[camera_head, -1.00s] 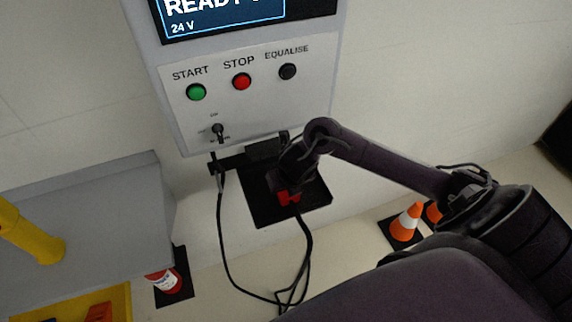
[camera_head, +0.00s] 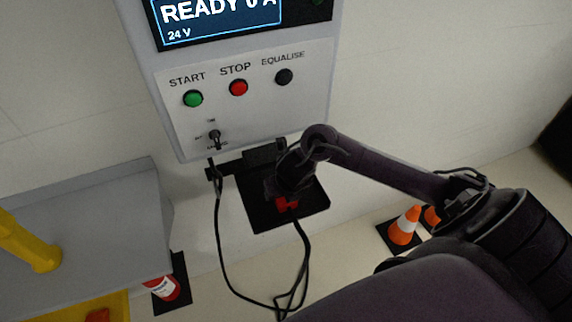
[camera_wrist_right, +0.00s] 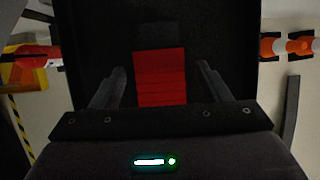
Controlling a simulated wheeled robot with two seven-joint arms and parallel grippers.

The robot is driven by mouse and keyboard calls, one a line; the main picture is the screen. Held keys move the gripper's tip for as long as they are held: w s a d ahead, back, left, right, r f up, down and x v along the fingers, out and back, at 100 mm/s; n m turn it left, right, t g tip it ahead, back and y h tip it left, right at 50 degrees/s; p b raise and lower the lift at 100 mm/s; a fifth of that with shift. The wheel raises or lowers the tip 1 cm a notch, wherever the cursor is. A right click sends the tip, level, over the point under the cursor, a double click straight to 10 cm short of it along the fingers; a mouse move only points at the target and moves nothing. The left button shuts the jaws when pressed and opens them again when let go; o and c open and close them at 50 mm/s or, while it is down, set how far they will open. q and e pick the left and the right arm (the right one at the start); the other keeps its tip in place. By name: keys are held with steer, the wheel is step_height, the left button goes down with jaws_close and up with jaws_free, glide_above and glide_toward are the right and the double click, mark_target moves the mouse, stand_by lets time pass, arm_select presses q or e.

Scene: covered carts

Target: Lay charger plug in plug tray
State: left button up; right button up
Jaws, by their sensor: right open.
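The charger plug (camera_head: 287,204) is red with a black cable and lies over the black plug tray (camera_head: 259,212) below the charger cabinet. In the right wrist view the red ribbed plug (camera_wrist_right: 160,78) sits between my right gripper's fingers (camera_wrist_right: 158,68), with a visible gap on each side. The dark tray (camera_wrist_right: 225,45) fills the background there. In the head view my right gripper (camera_head: 288,190) is directly above the plug and hides part of it and the tray. My right gripper is open. My left gripper is not in view.
The cabinet panel (camera_head: 246,122) with buttons and a toggle switch rises behind the tray. Black cables (camera_head: 222,250) hang below it. A grey cart cover (camera_head: 90,230) with a yellow bar stands at left. Orange cones (camera_head: 404,228) stand at right, and a red object (camera_head: 163,288) stands below left.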

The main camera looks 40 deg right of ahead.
steer(key=p+v, duration=0.4)
steer(key=v, duration=0.8)
steer(key=shift+f, duration=0.15)
